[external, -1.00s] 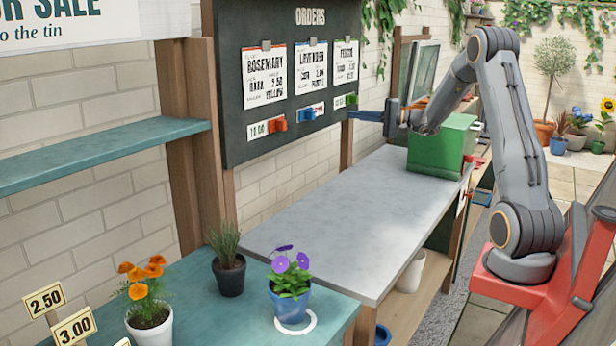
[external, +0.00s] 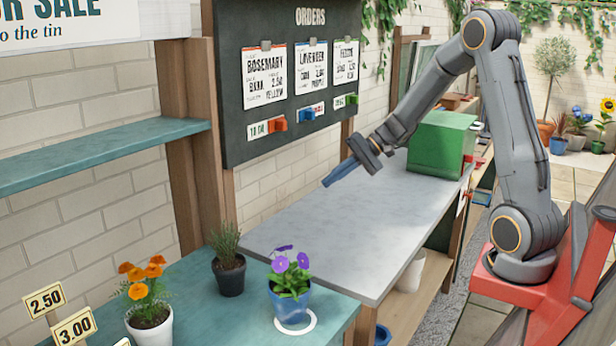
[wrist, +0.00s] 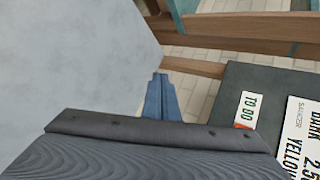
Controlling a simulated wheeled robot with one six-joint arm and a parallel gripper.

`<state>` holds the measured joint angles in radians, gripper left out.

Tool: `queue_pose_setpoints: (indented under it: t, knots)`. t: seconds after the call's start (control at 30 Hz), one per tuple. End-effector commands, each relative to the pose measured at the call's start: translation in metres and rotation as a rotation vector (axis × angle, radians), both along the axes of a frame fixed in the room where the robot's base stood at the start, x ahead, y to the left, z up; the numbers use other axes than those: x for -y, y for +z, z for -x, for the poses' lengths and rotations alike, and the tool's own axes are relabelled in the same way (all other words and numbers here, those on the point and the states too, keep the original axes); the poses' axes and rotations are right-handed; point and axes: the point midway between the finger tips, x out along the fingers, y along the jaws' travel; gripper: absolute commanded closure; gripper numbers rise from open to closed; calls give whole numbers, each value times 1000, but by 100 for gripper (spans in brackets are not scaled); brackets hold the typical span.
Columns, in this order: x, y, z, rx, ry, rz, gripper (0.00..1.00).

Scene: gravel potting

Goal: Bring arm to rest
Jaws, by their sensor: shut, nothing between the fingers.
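My gripper (external: 341,173) is shut and empty, its blue fingers pressed together. In the wrist view the closed blue fingers (wrist: 160,97) show at the middle, with part of the board (wrist: 270,100) at the right and the worktop (wrist: 70,60) at the left. The arm is bent at its elbow, high at the upper right.
A green box (external: 440,143) stands at the worktop's far end, close to my forearm. Three potted plants, orange (external: 148,318), dark green (external: 228,272) and purple (external: 290,290), stand on the teal bench at the front. The grey worktop's middle is clear.

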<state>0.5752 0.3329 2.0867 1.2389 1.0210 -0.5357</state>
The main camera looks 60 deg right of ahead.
Motion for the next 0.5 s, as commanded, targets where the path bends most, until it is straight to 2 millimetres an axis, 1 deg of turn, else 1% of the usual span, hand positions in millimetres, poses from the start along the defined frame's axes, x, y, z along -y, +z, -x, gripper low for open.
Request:
queue_pose_setpoints:
  t: [0.03, 0.07, 0.1, 0.17, 0.2, 0.27, 0.3, 0.4, 0.5]
  knots:
    - [-30, -13, 20, -61, 73, 49, 100]
    - [-44, -22, 33, -99, 115, 82, 100]
    - [-61, -34, 52, -148, 170, 132, 100]
    - [-82, -50, 82, -214, 257, 218, 100]
    - [-93, -60, 102, -251, 315, 280, 100]
    - [-105, -73, 131, -296, 397, 377, 100]
    - [-111, -80, 149, -318, 452, 443, 100]
    - [-117, -94, 188, -343, 580, 609, 100]
    - [-118, -103, 214, -335, 687, 752, 100]
